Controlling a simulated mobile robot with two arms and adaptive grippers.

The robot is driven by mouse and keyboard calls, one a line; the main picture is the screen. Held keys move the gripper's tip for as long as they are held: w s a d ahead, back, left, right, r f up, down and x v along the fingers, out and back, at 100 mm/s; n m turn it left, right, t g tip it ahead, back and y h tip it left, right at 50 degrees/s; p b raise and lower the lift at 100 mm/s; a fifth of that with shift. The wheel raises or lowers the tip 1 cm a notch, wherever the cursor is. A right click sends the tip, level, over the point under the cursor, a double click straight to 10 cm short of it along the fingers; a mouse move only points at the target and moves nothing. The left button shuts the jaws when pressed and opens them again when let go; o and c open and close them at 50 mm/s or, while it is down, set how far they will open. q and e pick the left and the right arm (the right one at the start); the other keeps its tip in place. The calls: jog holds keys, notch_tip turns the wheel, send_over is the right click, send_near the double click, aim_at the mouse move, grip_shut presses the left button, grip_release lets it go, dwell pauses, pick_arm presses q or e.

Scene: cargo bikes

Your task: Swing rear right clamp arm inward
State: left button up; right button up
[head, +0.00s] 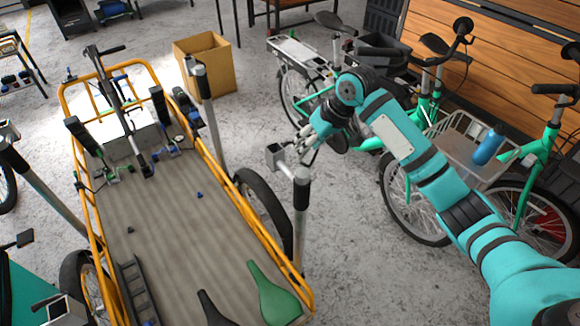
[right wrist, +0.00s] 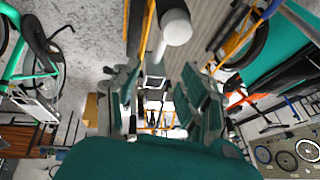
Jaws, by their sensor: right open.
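The cargo bike (head: 170,230) has an orange tube frame around a grey flat bed. At its right side stands a silver post with a black top (head: 301,195). My left gripper is not in view.
Another post (head: 204,95) stands farther up the bed's right side, and one (head: 35,180) at the left. A green saddle (head: 270,295) lies on the bed. Green bikes (head: 430,190) stand close on the right. A cardboard box (head: 206,62) stands behind; floor between is clear.

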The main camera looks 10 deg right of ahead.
aim_at(289, 170)
jog(key=p+x, duration=0.1)
jog(key=x, duration=1.1)
jog(key=shift+w+a+f, duration=0.1)
jog(key=shift+w+f, duration=0.05)
jog(key=shift+f, duration=0.2)
grip_shut()
